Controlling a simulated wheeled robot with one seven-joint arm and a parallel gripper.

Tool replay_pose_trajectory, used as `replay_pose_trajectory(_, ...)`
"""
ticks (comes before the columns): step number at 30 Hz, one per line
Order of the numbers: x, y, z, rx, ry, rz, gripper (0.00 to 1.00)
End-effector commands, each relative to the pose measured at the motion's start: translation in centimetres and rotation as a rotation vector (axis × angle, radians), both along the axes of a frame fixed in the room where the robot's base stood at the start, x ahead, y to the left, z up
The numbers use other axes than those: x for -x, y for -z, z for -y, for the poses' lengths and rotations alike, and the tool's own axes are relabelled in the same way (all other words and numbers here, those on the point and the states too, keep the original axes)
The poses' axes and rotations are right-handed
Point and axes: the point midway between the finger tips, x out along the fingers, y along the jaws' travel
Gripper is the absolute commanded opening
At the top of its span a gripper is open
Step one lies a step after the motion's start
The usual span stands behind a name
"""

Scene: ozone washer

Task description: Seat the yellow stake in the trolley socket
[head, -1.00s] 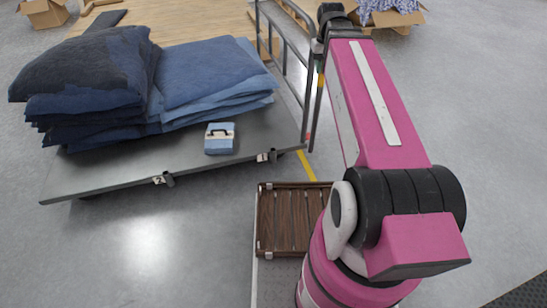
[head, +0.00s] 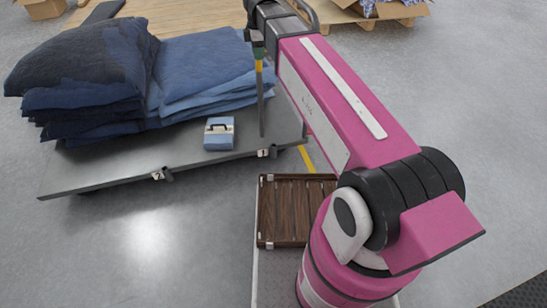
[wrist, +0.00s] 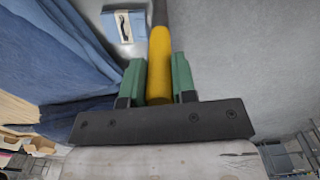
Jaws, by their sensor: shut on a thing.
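My gripper (head: 258,46) is shut on the yellow stake (head: 260,66), which hangs nearly upright with a long grey lower part. In the wrist view, the green fingers hold the yellow section (wrist: 160,65) from both sides. The stake's lower end appears in front of the trolley deck (head: 110,172), just above the right edge bracket (head: 264,153) in the picture. Another bracket (head: 162,174) is farther left on the near edge. Both carry small white tags. I cannot tell the height of the stake's tip or see into the sockets.
Stacks of blue cloth (head: 85,75) cover the trolley's left and back. A brown slatted tray (head: 285,210) is in front.

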Motion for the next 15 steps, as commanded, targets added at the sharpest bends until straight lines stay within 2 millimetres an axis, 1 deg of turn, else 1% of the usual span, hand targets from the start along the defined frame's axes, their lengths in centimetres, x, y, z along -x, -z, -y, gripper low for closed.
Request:
replay_pose_trajectory(1,-0.2,0.0,-1.2,0.000,-0.065,0.000,0.00)
replay_pose_trajectory(3,-0.2,0.1,-2.3,0.000,-0.143,0.000,0.00)
replay_pose_trajectory(6,-0.1,0.2,-3.5,0.000,-0.225,0.000,0.00)
replay_pose_trajectory(11,0.0,0.2,-4.4,0.000,-0.291,0.000,0.00)
replay_pose_trajectory(15,-0.1,0.4,-4.3,0.000,-0.300,0.000,0.00)
